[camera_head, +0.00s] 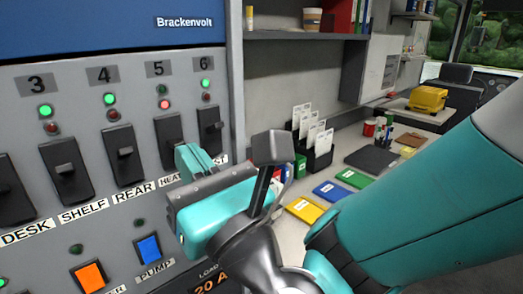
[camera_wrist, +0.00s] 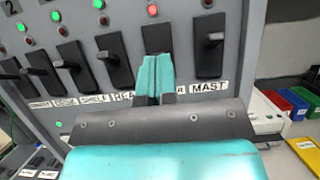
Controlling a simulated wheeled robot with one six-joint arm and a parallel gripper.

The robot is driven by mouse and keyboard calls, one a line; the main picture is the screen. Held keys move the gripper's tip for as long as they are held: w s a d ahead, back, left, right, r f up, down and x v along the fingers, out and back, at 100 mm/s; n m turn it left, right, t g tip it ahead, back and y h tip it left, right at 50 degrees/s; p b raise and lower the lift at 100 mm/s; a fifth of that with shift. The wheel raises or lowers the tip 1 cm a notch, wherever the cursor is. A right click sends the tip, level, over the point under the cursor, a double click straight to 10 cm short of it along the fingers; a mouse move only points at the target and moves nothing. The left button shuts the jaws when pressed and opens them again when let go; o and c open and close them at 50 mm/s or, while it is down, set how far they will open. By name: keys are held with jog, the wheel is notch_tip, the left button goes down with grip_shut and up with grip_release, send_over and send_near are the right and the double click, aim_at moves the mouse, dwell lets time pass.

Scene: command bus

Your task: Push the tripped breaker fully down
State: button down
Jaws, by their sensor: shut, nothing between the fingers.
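The breaker under number 5 (camera_head: 167,135) has its red lamp lit and its green lamp dark. It is the only breaker in view with a lit red lamp. It also shows in the wrist view (camera_wrist: 157,37), behind my fingertips, which hide its lower part and part of its label. Its lever position is hard to make out. My gripper (camera_head: 194,160) is shut and empty, with teal fingers together, in front of the lower part of this breaker. It also shows in the wrist view (camera_wrist: 155,78). I cannot tell whether the fingertips touch it.
Breaker 4 (camera_head: 124,153) stands to the left and breaker 6 (camera_head: 209,130) close to the right, both with green lamps lit. An orange button (camera_head: 90,277) and a blue button (camera_head: 148,248) sit below. A counter with coloured boxes lies right of the panel.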

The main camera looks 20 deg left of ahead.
jog(key=shift+r+g+h+p, duration=0.5)
jog(key=shift+h+p, duration=0.4)
jog(key=shift+p, duration=2.75)
dwell(4.3)
